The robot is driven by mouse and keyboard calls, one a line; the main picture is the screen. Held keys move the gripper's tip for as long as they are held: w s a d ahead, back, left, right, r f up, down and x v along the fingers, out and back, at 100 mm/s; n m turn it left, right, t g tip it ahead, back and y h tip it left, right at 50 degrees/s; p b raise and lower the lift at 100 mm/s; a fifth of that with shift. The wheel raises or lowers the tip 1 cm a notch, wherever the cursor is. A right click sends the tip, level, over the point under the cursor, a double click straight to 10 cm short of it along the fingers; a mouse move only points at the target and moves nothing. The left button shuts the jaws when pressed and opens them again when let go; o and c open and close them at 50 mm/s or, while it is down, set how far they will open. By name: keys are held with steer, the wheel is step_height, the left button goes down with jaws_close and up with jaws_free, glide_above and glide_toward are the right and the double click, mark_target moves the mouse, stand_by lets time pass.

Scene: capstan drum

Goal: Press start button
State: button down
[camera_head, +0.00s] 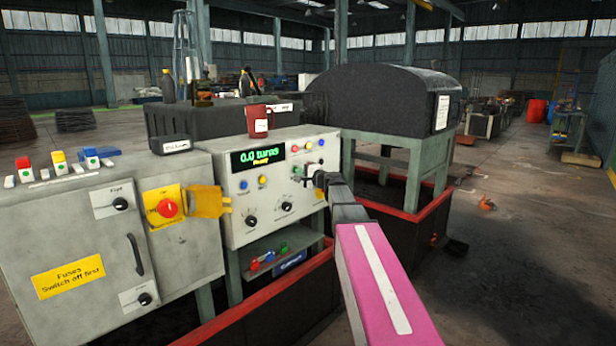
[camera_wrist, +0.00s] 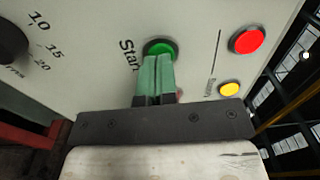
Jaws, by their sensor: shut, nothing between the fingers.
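The start button is a round green button (camera_wrist: 160,48) in a dark ring, with the label "Start" beside it in the wrist view. My gripper (camera_wrist: 158,60) is shut and empty, its green fingers side by side. Their tips overlap the lower part of the green button in the picture; whether they touch or press it I cannot tell. In the head view my gripper (camera_head: 308,180) is at the right part of the control panel (camera_head: 232,215), and the button there is mostly hidden.
A red button (camera_wrist: 247,40) and a yellow button (camera_wrist: 230,89) sit right of the green one. A black knob (camera_wrist: 10,42) is at the left. A fuse cabinet (camera_head: 85,240) with a red switch stands left of the panel.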

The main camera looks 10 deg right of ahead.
steer(key=shift+w+a, duration=0.25)
steer(key=shift+w, duration=0.05)
steer(key=shift+w, duration=0.1)
